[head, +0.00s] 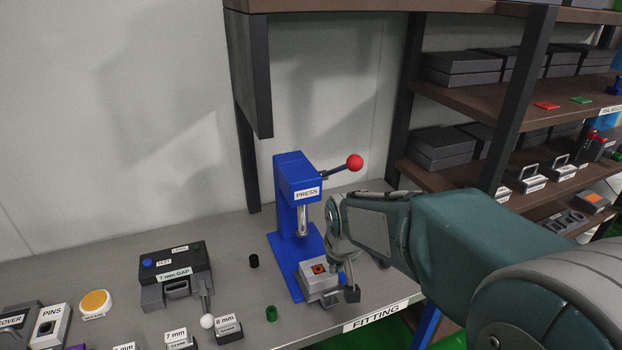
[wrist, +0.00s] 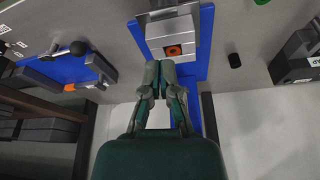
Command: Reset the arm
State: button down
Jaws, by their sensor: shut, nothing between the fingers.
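My arm reaches in from the right in the head view. My gripper (head: 345,285) is low beside the blue press (head: 294,180), next to the grey block (head: 318,270) with an orange top mark on the press base. The wrist view shows my gripper (wrist: 160,68) with its fingers together and nothing between them. There the grey block (wrist: 172,28) lies just past the fingertips. I cannot tell whether the fingers touch the block.
A red-knobbed lever (head: 354,162) sticks out from the press. A dark gap gauge (head: 176,272), a green cylinder (head: 271,313) and a black cylinder (head: 254,261) stand on the bench to the left. Shelves (head: 530,75) with grey boxes stand at the right.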

jog(key=s+d+r, duration=0.2)
jog(key=s+r, duration=0.1)
jog(key=s, duration=0.3)
jog(key=s+d+r+m+t, duration=0.1)
jog(key=s+d+r, duration=0.1)
jog(key=s, duration=0.5)
jog(key=s+d+r+t, duration=0.1)
jog(key=s+d+r, duration=0.2)
jog(key=s, duration=0.4)
jog(key=shift+s+r, duration=0.15)
jog(key=shift+r, duration=0.25)
dwell(0.9)
